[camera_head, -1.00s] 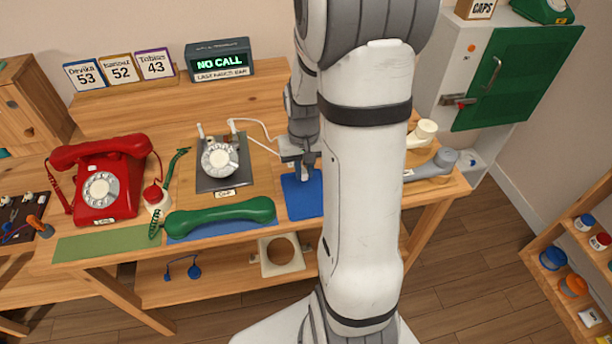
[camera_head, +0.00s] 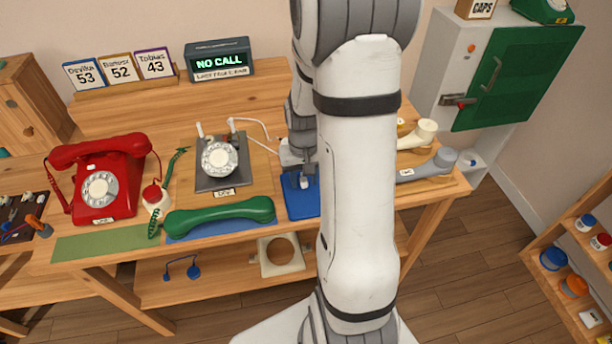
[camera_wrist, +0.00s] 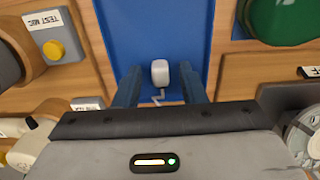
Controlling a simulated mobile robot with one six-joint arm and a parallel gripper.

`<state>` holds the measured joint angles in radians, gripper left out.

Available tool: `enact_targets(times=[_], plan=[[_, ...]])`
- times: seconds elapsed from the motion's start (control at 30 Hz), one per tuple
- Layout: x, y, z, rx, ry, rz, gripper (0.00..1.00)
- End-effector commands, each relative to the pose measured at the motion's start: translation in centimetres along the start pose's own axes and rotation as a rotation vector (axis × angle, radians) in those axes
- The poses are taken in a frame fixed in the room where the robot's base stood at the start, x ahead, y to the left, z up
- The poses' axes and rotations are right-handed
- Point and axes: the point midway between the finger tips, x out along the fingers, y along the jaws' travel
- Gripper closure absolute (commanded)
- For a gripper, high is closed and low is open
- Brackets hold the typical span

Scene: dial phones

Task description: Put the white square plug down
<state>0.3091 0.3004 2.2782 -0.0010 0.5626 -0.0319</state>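The white square plug (camera_head: 304,183) is at the blue mat (camera_head: 301,207), right of the green handset (camera_head: 222,216). In the wrist view the plug (camera_wrist: 160,72) shows against the blue mat (camera_wrist: 150,25), with a bit of pale cord below it. My gripper (camera_wrist: 160,84) is open, with one finger on each side of the plug and a visible gap on both sides. In the head view my gripper (camera_head: 303,178) is low over the mat's back part, and my arm hides what lies to its right.
A grey-based dial phone (camera_head: 220,160) with a white cord stands left of my gripper. A red phone (camera_head: 104,180) is farther left. A grey handset (camera_head: 434,164) and a cream handset (camera_head: 420,134) lie to the right. A yellow TEST MIC button (camera_wrist: 54,50) shows in the wrist view.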

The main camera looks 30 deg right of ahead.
Motion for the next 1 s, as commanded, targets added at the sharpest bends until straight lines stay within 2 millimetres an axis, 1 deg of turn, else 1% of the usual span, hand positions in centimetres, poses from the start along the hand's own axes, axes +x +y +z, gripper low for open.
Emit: enact_targets(times=[0.17,0.27,0.37,0.6,0.7,0.8,0.9,1.0], plan=[[-0.3,0.0,0.0,0.001,0.0,0.0,0.63],[-1.1,0.0,-0.1,0.001,0.003,0.0,0.63],[-3.0,0.1,-0.1,0.001,0.006,0.0,0.63],[-8.2,0.1,-0.1,0.001,0.005,0.0,0.63],[-10.0,0.1,-0.1,0.002,0.005,0.0,0.63],[-11.3,0.1,-0.1,0.002,0.003,0.0,0.63],[-12.1,0.0,0.0,0.001,0.003,0.0,0.63],[-13.1,-0.7,0.7,-0.015,0.014,0.0,0.63]])
